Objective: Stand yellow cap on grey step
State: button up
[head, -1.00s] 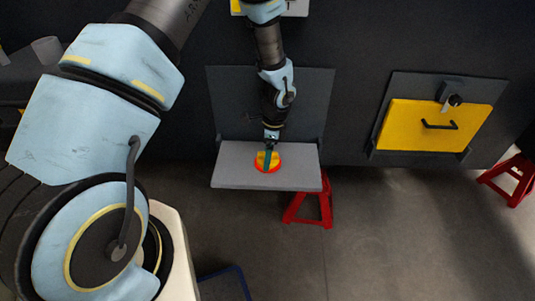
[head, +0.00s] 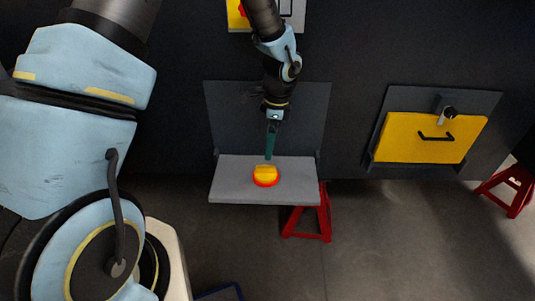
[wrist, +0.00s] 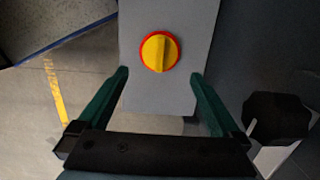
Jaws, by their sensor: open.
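The yellow cap (head: 265,173), with a red-orange rim around its base, stands on the grey step (head: 228,180) with its raised grip ridge upward. In the wrist view the cap (wrist: 160,51) sits on the grey step (wrist: 142,95), ahead of the fingertips. My gripper (head: 269,156) is just behind the cap in the head view, apart from it. In the wrist view its two green fingers (wrist: 159,76) are spread wide with nothing between them.
A dark panel (head: 225,115) rises behind the step. A yellow hatch with a black handle (head: 395,138) is to the right. Red stands (head: 310,222) are below the step and at far right (head: 508,190). Bare floor (head: 385,230) lies in front.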

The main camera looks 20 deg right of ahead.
jog(key=w+a+r+n, duration=0.1)
jog(key=a+r+n, duration=0.3)
jog(key=a, duration=0.3)
jog(key=w+a+r+n, duration=0.2)
jog(key=a+r+n, duration=0.2)
jog(key=a, duration=0.2)
jog(key=s+a+r+n, duration=0.3)
jog(key=a+n, duration=0.4)
jog(key=a, duration=0.2)
jog(key=s+a+r+n+t+h, duration=0.1)
jog(key=s+a+r+n, duration=0.2)
jog(key=a+n, duration=0.4)
jog(key=shift+s+a, duration=0.25)
jog(key=shift+a, duration=0.95)
